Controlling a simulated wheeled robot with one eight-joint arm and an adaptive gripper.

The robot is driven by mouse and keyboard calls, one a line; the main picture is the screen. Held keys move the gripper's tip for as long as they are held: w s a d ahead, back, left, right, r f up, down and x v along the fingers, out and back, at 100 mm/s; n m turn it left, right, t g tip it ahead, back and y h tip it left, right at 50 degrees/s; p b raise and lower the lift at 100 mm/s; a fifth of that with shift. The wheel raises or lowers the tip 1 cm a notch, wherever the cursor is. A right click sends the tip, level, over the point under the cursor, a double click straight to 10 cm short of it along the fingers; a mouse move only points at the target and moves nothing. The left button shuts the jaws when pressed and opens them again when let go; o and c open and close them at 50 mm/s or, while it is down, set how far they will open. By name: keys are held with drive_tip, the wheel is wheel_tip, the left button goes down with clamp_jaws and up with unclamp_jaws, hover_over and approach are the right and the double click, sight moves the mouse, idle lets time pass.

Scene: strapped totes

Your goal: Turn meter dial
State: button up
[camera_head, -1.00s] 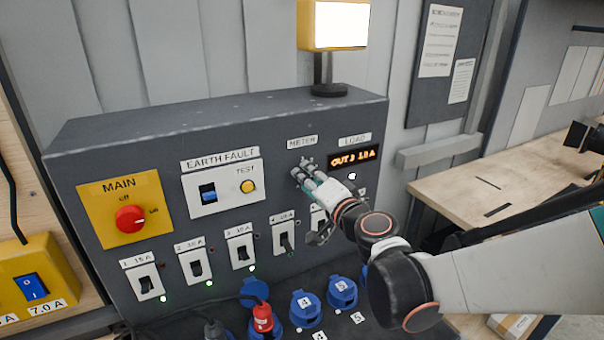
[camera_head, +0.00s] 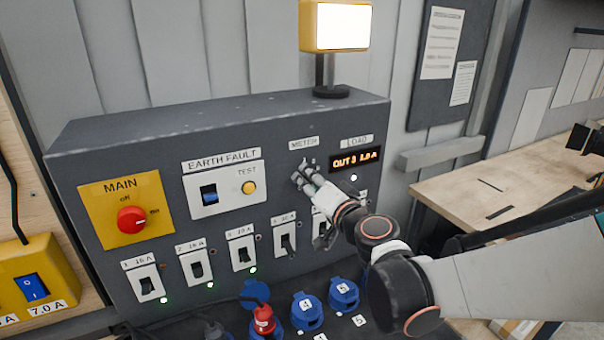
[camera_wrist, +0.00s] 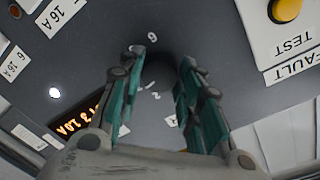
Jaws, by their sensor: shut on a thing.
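The meter dial (camera_wrist: 160,70) is a dark round knob on the grey panel, under the METER label (camera_head: 303,143). In the wrist view it lies in shadow between my two teal-padded fingers, with small digits around it. My gripper (camera_head: 303,175) is shut on the dial, one finger on each side. In the head view my fingers hide most of the dial, so its pointer cannot be read.
The red MAIN switch (camera_head: 131,220) and the EARTH FAULT unit (camera_head: 224,188) are left of my gripper. Breaker switches (camera_head: 197,266) and blue sockets (camera_head: 307,310) line the panel below. A lamp (camera_head: 340,25) stands on top. A wooden bench (camera_head: 490,185) is at right.

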drive_tip(key=o, duration=1.1)
drive_tip(key=shift+c, duration=0.2)
drive_tip(key=shift+s, duration=0.1)
drive_tip(key=v, duration=1.1)
drive_tip(key=shift+s, duration=0.4)
drive_tip(key=shift+d, duration=0.15)
drive_tip(key=s+d+f+n+g+h+b, duration=0.25)
drive_tip(key=s+f+n+g+b, duration=0.2)
drive_tip(key=s+f+g, duration=0.45)
drive_tip(key=s+d+f+h, duration=0.3)
drive_tip(key=s+d+f, duration=0.1)
drive_tip(key=s+d, duration=0.2)
drive_tip(key=shift+s+d+f+h, duration=0.2)
drive_tip(key=shift+s+f+h, duration=0.1)
drive_tip(key=shift+f+h, duration=0.05)
